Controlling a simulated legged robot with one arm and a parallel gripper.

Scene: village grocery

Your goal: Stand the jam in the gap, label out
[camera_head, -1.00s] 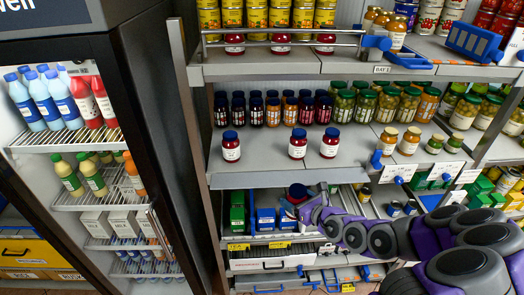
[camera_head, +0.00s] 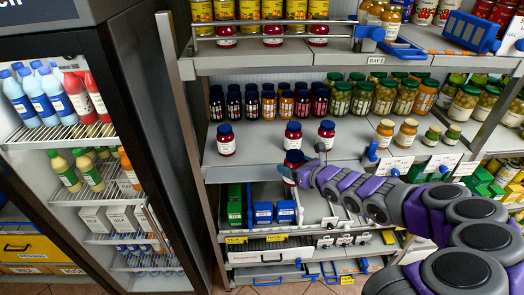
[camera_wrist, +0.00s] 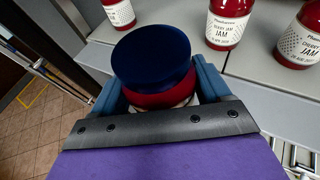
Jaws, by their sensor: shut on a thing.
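My gripper (camera_head: 294,178) is shut on a jam jar (camera_head: 293,157) with a dark blue lid and red contents, held at the front edge of the middle shelf (camera_head: 255,152). In the wrist view the jar's lid (camera_wrist: 152,52) stands between my two blue fingers; the label is mostly hidden. On the shelf stand a left jam jar (camera_head: 226,140) and two right ones, the nearer (camera_head: 292,137) and the farther (camera_head: 325,136), labels facing out. The gap lies between the left jar and the nearer right one; the held jar is in front of its right end.
Dark and orange jars stand in a row behind the gap. A wire rail (camera_head: 225,38) fronts the shelf above. Below is a lower tier with green and blue boxes (camera_head: 262,212). A fridge (camera_head: 135,75) stands at the left.

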